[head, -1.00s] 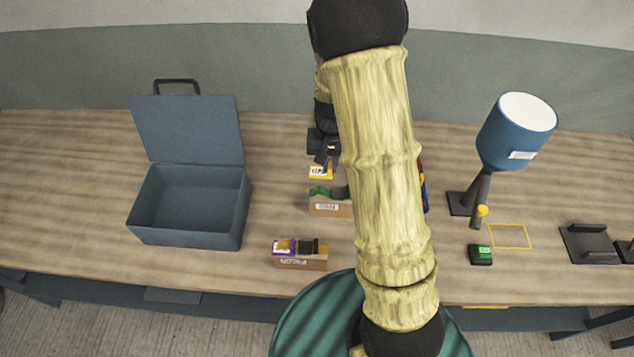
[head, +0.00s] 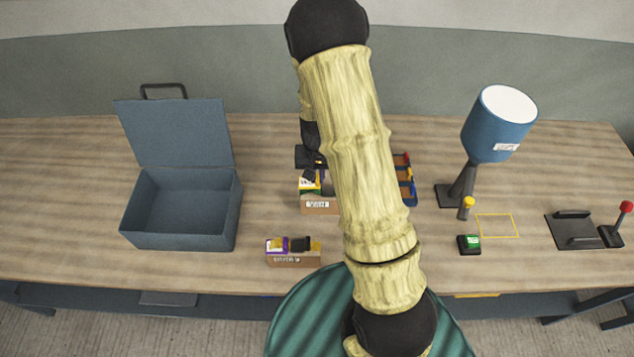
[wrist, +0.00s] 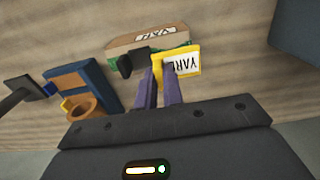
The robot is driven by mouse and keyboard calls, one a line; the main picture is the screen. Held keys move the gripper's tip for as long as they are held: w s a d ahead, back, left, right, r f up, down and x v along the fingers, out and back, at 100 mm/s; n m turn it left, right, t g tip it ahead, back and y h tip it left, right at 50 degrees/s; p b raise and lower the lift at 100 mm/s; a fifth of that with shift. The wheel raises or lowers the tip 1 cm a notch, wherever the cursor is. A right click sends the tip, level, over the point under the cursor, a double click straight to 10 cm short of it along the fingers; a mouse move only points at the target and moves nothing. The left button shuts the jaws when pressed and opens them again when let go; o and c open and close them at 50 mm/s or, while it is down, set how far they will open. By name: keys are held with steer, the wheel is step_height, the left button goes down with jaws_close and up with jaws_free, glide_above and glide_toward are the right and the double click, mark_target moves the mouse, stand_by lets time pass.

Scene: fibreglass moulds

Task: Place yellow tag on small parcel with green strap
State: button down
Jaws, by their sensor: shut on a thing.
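My gripper (wrist: 158,88) is shut on the yellow tag (wrist: 190,64), whose white label reads "YARD" in the wrist view. The tag also shows in the head view (head: 307,185). The small parcel with green strap (wrist: 150,40) is a brown box with a white label and a dark block by its strap. In the head view, the tag overlaps the top of this parcel (head: 318,206), just under my gripper (head: 313,173). I cannot tell whether tag and parcel touch. My arm hides the parcel's right end in the head view.
A second small parcel (head: 293,260) with a purple strap lies nearer the front edge. An open blue case (head: 180,240) stands left. A blue rack (head: 410,199) is partly behind my arm. A blue lamp (head: 500,130), a green-topped block (head: 469,246) and a dark fixture (head: 575,230) stand right.

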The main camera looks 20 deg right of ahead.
steer(key=shift+d, duration=0.2)
steer(key=shift+f, duration=0.3)
step_height(320, 180, down, 3)
steer(key=shift+s+r+p, duration=0.1)
steer(key=shift+p, duration=0.5)
steer(key=shift+f, duration=0.4)
steer(key=shift+f, duration=0.1)
steer(key=c, duration=1.5)
jaws_free()
